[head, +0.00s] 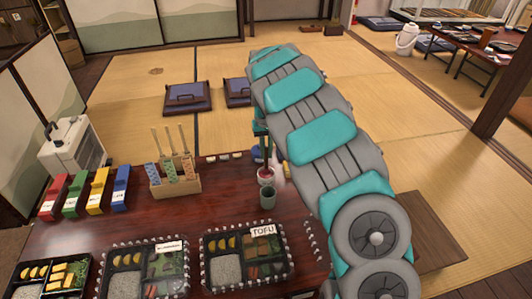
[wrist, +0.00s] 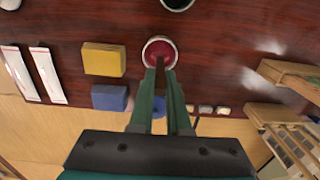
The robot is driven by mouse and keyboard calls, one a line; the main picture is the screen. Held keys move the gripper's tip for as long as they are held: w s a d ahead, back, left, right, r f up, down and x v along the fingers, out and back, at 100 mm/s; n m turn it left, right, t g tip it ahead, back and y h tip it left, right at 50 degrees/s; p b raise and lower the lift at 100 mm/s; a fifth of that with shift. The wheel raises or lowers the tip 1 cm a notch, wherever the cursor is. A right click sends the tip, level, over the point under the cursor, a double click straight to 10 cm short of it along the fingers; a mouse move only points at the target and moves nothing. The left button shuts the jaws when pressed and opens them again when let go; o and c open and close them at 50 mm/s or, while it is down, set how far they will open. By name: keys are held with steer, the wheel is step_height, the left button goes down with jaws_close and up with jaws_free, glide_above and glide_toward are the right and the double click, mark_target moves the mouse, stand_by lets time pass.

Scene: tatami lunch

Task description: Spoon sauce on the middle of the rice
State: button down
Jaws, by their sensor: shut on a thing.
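My gripper (wrist: 161,98) is shut on the brown handle of a spoon (wrist: 160,72). The spoon points down into a small white-rimmed cup of red sauce (wrist: 160,50); its bowl end is hidden in the sauce. The sauce cup (head: 265,174) also shows in the head view, at the table's far side, with my gripper (head: 262,133) above it, partly covered by my arm. White rice (head: 227,271) lies in a compartment of the bento box labelled TOFU (head: 204,262) at the front. More rice (head: 124,285) lies in the labelled box left of it.
A dark green cup (head: 268,198) stands just in front of the sauce cup. A wooden holder (head: 174,185) with tall sticks and patterned packets stands to the left. Red, green, yellow and blue blocks (head: 97,190) stand farther left. A yellow block (wrist: 103,59) lies beside the sauce cup.

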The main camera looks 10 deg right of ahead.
steer(key=shift+r+p, duration=0.7)
steer(key=shift+r, duration=2.35)
